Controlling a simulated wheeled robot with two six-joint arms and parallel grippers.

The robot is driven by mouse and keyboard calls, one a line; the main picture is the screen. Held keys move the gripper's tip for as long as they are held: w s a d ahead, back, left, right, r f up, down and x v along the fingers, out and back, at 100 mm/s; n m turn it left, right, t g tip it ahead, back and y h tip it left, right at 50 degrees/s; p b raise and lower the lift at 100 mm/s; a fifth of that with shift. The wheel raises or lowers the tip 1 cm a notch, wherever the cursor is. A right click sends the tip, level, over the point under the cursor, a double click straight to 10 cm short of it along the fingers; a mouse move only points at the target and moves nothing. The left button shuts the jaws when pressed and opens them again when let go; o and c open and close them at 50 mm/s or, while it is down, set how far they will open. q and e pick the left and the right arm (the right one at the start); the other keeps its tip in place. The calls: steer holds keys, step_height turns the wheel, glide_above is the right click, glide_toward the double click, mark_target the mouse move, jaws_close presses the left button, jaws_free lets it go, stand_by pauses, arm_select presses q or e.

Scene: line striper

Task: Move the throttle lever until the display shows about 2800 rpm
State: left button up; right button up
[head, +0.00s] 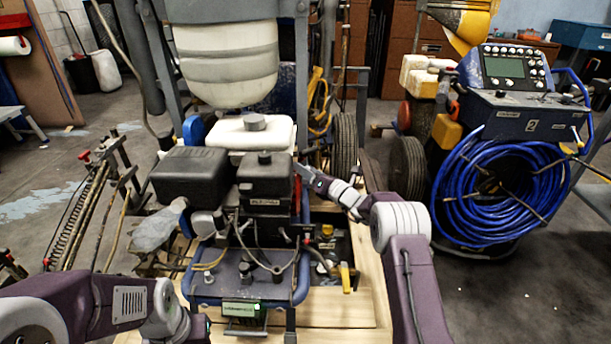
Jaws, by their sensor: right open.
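The engine (265,190) is dark, with a black boxy cover, and sits on a blue-framed machine in the middle of the head view. A small display (240,308) with a green-lit face is low on the machine's front. Its figures are too small to read. My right gripper (303,171) is open at the engine's right side, close to the black housing. I cannot make out the throttle lever for certain; it may be hidden by that gripper. My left gripper (196,328) is low at the bottom left, only partly seen, and I cannot tell its jaw state.
A white tank (250,134) stands behind the engine, below a large pale hopper (228,65). A yellow-handled part (345,276) is at the lower right of the engine. A machine with a coiled blue hose (500,190) stands at the right. Floor at the left is partly clear.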

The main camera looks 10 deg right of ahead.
steer(key=shift+w+a+r, duration=0.1)
steer(key=shift+w+a, duration=0.05)
steer(key=shift+w, duration=0.1)
steer(key=c, duration=1.2)
jaws_close()
steer(key=shift+s+a+f, duration=0.1)
steer(key=shift+f, duration=0.2)
